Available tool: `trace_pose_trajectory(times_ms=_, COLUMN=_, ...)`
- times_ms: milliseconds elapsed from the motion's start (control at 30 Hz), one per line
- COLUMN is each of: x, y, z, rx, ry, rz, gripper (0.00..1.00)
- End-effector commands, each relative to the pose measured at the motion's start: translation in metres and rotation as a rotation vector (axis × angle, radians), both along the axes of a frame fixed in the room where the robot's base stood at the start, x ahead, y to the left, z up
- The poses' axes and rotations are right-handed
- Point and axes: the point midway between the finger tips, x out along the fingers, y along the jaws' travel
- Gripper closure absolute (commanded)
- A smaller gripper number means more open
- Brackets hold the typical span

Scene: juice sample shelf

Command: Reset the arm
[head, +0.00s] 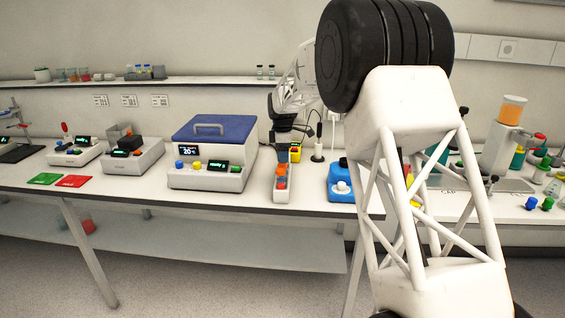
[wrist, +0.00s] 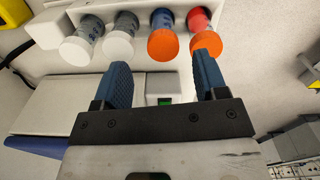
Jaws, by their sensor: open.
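My gripper (wrist: 163,65) is open, with two blue ridged fingers spread apart and nothing held between them in the wrist view. In the head view my gripper (head: 288,140) is dark and hangs over the middle of the bench. A white rack (wrist: 138,20) lies just beyond the fingertips. It holds two tubes with whitish caps, a blue tube with an orange cap (wrist: 161,45) and a red tube with an orange cap (wrist: 207,42). The right fingertip overlaps the red tube's cap in the picture; I cannot tell whether they touch.
A white machine with a blue lid (head: 213,130) stands left of my gripper. A blue device with a white knob (head: 341,183) is to the right. Green (head: 45,179) and red (head: 74,181) mats lie at the left. A wall shelf (head: 215,82) runs behind.

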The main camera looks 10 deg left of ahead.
Motion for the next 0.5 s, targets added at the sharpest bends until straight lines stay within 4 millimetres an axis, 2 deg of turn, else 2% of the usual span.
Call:
trace_pose_trajectory(times_ms=200, x=-0.0001, y=0.0, z=0.011, rx=0.0, ry=0.0, rz=0.0, gripper=0.34)
trace_pose_trajectory(times_ms=500, x=-0.0002, y=0.0, z=0.0117, rx=0.0, ry=0.001, rz=0.0, gripper=0.34)
